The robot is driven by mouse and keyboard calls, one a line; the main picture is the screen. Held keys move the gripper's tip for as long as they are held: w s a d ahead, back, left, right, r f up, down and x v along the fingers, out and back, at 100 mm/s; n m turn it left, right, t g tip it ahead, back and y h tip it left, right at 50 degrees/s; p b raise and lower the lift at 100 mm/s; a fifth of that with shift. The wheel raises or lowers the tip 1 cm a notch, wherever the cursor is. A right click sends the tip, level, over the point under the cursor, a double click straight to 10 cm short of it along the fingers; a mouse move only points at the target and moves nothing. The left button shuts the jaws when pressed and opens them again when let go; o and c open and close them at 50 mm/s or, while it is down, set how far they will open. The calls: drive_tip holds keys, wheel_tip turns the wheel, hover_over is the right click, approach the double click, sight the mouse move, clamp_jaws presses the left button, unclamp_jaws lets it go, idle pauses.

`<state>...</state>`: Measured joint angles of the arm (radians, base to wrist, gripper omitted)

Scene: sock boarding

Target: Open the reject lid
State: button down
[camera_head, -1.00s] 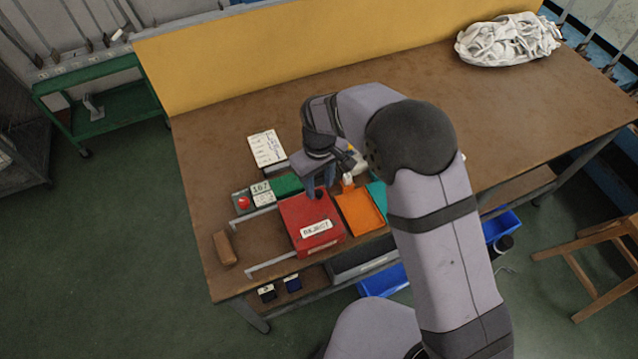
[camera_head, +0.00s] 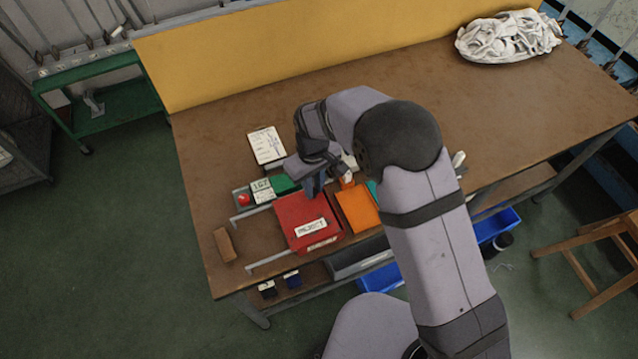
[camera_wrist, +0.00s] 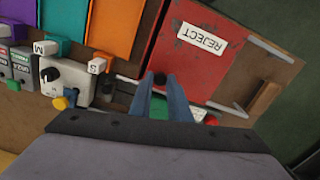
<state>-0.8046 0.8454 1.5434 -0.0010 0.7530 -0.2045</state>
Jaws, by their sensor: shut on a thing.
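The red reject lid (camera_head: 297,211) carries a white label and lies over the red box at the front left of the bench. A second pale label shows on the box front (camera_head: 322,243), below the lid's front edge. My gripper (camera_head: 312,188) is at the lid's back edge, pointing down. In the wrist view my gripper (camera_wrist: 166,88) is shut on a small dark knob (camera_wrist: 160,78) at the edge of the red lid (camera_wrist: 182,60). The fingers partly hide the knob. I cannot tell how far the lid is raised.
An orange bin (camera_head: 357,209) stands right beside the red box. Pale metal rails (camera_head: 272,262) and a brown block (camera_head: 225,245) are to the left. A control box with a dial (camera_wrist: 62,78) is close to the fingers.

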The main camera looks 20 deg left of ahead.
drive_tip(key=b, duration=0.1)
hover_over(281, 208)
drive_tip(key=c, duration=1.6)
unclamp_jaws()
drive_tip(key=shift+c, duration=0.2)
drive_tip(key=shift+r, duration=0.1)
wheel_tip(281, 208, up, 7)
drive_tip(key=b, duration=0.2)
drive_tip(key=shift+r+b, duration=0.15)
drive_tip(key=shift+b, duration=0.15)
